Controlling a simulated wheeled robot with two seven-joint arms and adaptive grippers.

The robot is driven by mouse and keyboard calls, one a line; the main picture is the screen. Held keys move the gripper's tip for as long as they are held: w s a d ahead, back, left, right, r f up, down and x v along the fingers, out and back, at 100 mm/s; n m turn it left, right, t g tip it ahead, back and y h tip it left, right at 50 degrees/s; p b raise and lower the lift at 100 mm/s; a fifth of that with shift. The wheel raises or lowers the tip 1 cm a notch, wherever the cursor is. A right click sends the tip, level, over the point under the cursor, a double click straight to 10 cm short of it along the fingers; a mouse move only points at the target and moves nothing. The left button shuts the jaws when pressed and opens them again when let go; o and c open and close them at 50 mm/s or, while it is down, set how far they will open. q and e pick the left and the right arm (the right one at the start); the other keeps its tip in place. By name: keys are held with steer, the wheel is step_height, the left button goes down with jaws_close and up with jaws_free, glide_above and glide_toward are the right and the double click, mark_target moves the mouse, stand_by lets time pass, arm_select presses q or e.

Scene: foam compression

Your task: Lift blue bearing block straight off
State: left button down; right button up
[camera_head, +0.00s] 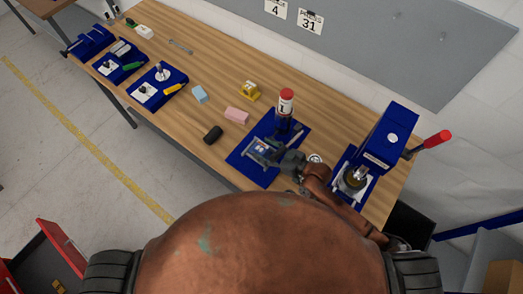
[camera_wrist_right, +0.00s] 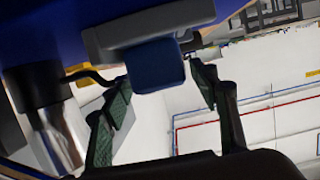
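A blue block (camera_wrist_right: 155,65) with a grey body above it shows in the right wrist view; I take it for the bearing block. My right gripper (camera_wrist_right: 158,88) is open, with a dark green-padded finger on either side of the block. Gaps show between the fingers and the block, and I cannot see contact. In the head view my right gripper (camera_head: 268,153) is over the blue base plate (camera_head: 262,176), at a small grey device. The gripper and arm partly hide this device, so I cannot make out the block there. My left gripper is not in view.
A red-capped cylinder (camera_head: 286,102) stands just behind the gripper. A blue press (camera_head: 386,140) with a red handle is to the right. Pink (camera_head: 237,115), light blue (camera_head: 200,94), yellow (camera_head: 250,91) and black (camera_head: 213,134) pieces lie left on the wooden bench (camera_head: 215,65).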

jaws_close()
steer(key=shift+r, duration=0.15)
stand_by(0.4)
steer(key=shift+r, duration=0.55)
steer(key=shift+s+a+r, duration=0.15)
steer(key=shift+s+a, duration=0.1)
steer(key=s+a+r+p, duration=0.2)
steer(key=s+a+r, duration=0.1)
steer(key=s+a, duration=0.7)
steer(key=shift+s+r, duration=0.35)
steer(key=shift+s, duration=1.7)
steer(key=shift+a, duration=0.1)
